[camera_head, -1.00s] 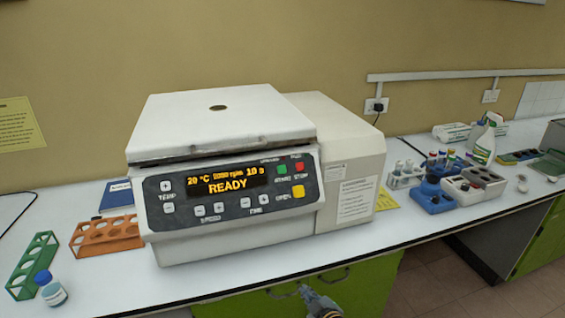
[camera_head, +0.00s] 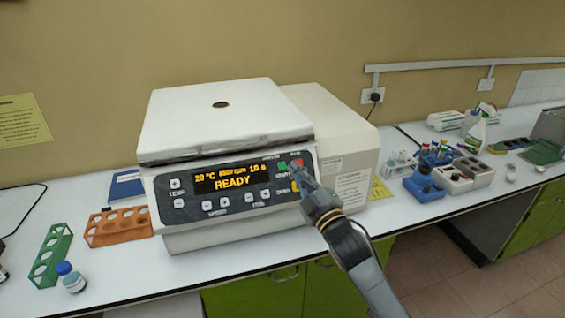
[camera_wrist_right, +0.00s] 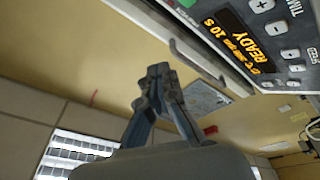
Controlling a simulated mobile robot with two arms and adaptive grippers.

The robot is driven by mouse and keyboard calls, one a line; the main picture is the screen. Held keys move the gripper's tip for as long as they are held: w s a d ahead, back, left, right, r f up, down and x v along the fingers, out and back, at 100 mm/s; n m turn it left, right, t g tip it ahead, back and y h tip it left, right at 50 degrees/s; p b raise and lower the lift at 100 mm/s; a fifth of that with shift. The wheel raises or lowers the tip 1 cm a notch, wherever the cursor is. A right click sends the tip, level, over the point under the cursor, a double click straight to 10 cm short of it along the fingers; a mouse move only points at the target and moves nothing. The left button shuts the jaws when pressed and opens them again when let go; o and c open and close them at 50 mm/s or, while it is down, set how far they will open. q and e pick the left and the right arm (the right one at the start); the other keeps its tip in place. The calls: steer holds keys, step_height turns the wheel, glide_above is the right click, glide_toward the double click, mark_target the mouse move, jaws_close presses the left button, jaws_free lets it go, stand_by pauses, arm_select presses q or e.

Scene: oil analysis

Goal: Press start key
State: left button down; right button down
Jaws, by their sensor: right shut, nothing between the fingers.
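The white centrifuge (camera_head: 235,125) stands on the bench with its lid shut. Its display (camera_head: 232,179) reads READY, and it also shows in the wrist view (camera_wrist_right: 247,42). The green start key (camera_head: 282,168) is at the panel's upper right, beside the red stop key (camera_head: 297,163). My right gripper (camera_head: 300,173) is shut and empty, pointing at this key group, just right of the green key. It partly covers the keys below. I cannot tell whether it touches the panel.
An orange rack (camera_head: 118,227), a green rack (camera_head: 50,257) and a blue-capped bottle (camera_head: 71,279) stand left of the centrifuge. Blue and grey tube holders (camera_head: 425,187) and a spray bottle (camera_head: 476,135) are on the right. The bench front edge runs below my right arm.

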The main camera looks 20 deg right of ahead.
mark_target(282, 166)
steer(key=shift+r, duration=0.25)
steer(key=shift+w+a+f+b, duration=0.1)
steer(key=shift+w+f+b, duration=0.7)
steer(key=shift+w+b, duration=0.4)
steer(key=shift+w+f+b, duration=0.8)
steer(key=shift+w+b, duration=0.15)
steer(key=shift+w, duration=0.35)
steer(key=shift+w+a+f+b, duration=0.1)
steer(key=shift+w+f+b, duration=0.7)
steer(key=shift+w+b, duration=0.4)
steer(key=shift+w+f, duration=0.1)
steer(key=shift+w, duration=0.05)
steer(key=shift+w+f, duration=0.1)
steer(key=shift+w, duration=0.15)
